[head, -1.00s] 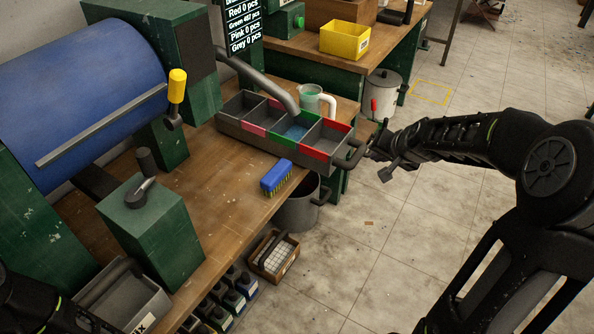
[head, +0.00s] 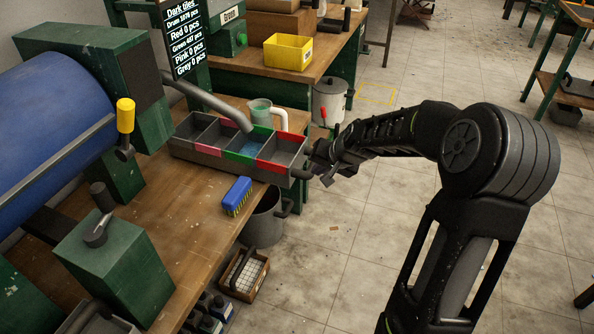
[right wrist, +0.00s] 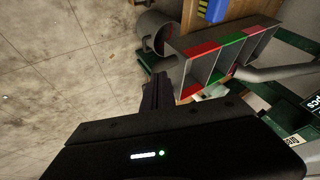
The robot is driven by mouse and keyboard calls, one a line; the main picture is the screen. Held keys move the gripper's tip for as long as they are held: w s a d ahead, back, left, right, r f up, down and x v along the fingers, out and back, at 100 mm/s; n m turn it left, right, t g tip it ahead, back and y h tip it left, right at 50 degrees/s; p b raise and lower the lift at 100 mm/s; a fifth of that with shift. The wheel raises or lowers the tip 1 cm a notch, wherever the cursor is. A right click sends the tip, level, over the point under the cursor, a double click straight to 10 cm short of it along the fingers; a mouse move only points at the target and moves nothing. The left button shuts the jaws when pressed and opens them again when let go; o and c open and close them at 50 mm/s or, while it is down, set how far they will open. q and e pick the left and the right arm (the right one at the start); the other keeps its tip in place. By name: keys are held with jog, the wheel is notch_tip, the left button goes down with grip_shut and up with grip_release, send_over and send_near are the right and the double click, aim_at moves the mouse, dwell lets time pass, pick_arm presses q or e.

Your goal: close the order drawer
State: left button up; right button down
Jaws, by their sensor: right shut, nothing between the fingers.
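A long grey drawer-like tray (head: 180,150) lies along the bench, split into several compartments with red, pink and green edge markings. I take it as the order drawer. Its grey handle (head: 299,173) is at its right end, over the bench edge. My right gripper (head: 326,174) is shut and empty, right beside the handle; whether it touches cannot be told. In the right wrist view the tray (right wrist: 228,50) sits at upper right, with the dark fingers (right wrist: 155,95) at its near end. My left gripper is not in view.
A blue brush (head: 237,196) lies on the bench in front of the tray. A jug (head: 261,112) stands behind it and a grey pipe (head: 208,98) hangs over it. A bucket (head: 262,225) stands below the bench edge.

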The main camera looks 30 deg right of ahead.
aim_at(259, 161)
jog(key=x, duration=0.7)
jog(key=shift+f, duration=0.15)
jog(key=shift+w+a+r+p, duration=0.15)
jog(key=shift+w+a+p, duration=0.15)
jog(key=shift+w+a, duration=0.2)
jog(key=shift+w+a+r+p, duration=0.25)
jog(key=shift+w+a, duration=0.1)
jog(key=shift+w, duration=0.25)
jog(key=shift+w+a+f, duration=0.15)
jog(key=shift+w+a, duration=0.1)
jog(key=shift+w, duration=0.25)
jog(key=shift+a, duration=0.1)
jog(key=w+a, duration=0.2)
jog(key=w, duration=0.1)
jog(key=w+a+p, duration=0.1)
jog(key=w+a, duration=0.1)
jog(key=w, duration=0.1)
jog(key=w+a+p, duration=0.1)
jog(key=w+a, duration=0.1)
jog(key=w, duration=0.1)
jog(key=shift+a, duration=0.1)
jog(key=shift+w+a, duration=0.2)
jog(key=shift+w, duration=0.05)
jog(key=shift+w+a, duration=0.1)
